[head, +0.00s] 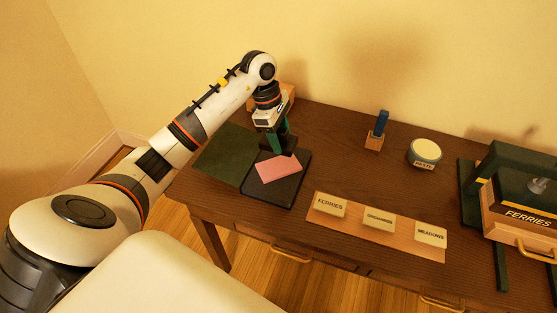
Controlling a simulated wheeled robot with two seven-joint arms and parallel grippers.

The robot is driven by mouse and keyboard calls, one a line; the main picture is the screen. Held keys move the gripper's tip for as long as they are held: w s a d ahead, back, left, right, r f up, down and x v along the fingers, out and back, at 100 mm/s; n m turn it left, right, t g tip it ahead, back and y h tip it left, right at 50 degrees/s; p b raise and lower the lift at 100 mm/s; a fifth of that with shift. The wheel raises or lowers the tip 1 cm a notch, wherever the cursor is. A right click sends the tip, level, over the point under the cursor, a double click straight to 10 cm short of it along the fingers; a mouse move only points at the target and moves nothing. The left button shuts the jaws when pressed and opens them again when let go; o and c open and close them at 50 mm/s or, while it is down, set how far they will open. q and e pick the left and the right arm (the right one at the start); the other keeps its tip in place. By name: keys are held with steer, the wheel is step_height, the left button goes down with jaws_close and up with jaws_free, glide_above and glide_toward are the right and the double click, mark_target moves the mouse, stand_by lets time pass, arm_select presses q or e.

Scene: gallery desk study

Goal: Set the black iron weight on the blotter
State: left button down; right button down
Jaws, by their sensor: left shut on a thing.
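My left gripper (275,148) points down over the left part of the desk. It is shut on a small dark thing that looks like the black iron weight; the fingers hide most of it. The thing is above the far edge of a black pad (288,190) with a pink slip (278,168) on it; whether it touches the pad I cannot tell. A flat dark green mat (225,158), which looks like the blotter, lies just left of the pad. My right gripper is out of view.
A wooden strip (345,231) with three label blocks lies at the front. A blue-topped thing (381,124) in a wooden block and a paste jar (425,152) stand behind. A green stand with a FERRIES box (520,215) is at right. The desk middle is clear.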

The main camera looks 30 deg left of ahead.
arm_select(q)
step_height(320, 180, down, 4)
steer(key=shift+w+r, duration=0.15)
steer(key=shift+f+p, duration=0.55)
steer(key=shift+f, duration=1.5)
steer(key=shift+f, duration=0.1)
steer(key=c, duration=1)
jaws_free()
steer(key=shift+f, duration=0.15)
steer(key=o, duration=0.5)
